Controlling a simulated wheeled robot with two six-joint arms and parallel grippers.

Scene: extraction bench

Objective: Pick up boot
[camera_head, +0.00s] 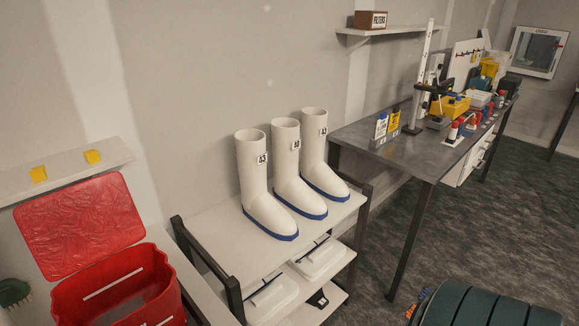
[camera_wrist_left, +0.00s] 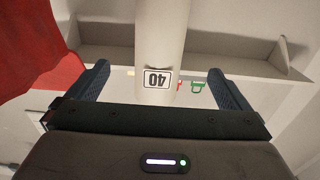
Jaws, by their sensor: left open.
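Three tall white boots with blue soles stand upright in a row on a white rack top in the head view: a left boot (camera_head: 255,180), a middle boot (camera_head: 290,165) and a right boot (camera_head: 317,150). Each has a number label on its shaft, too small to read surely. In the left wrist view, my left gripper (camera_wrist_left: 159,70) is open. A white shaft (camera_wrist_left: 160,35) with an upside-down label "40" shows between and beyond its fingers, looking like a boot's; I cannot tell how far off it is. Neither gripper shows in the head view.
A red bin (camera_head: 115,290) with its lid raised stands left of the rack (camera_head: 215,225). White trays lie on the rack's lower shelf. A grey bench (camera_head: 425,150) with lab items stands right. A wall shelf (camera_head: 65,168) holds yellow pieces.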

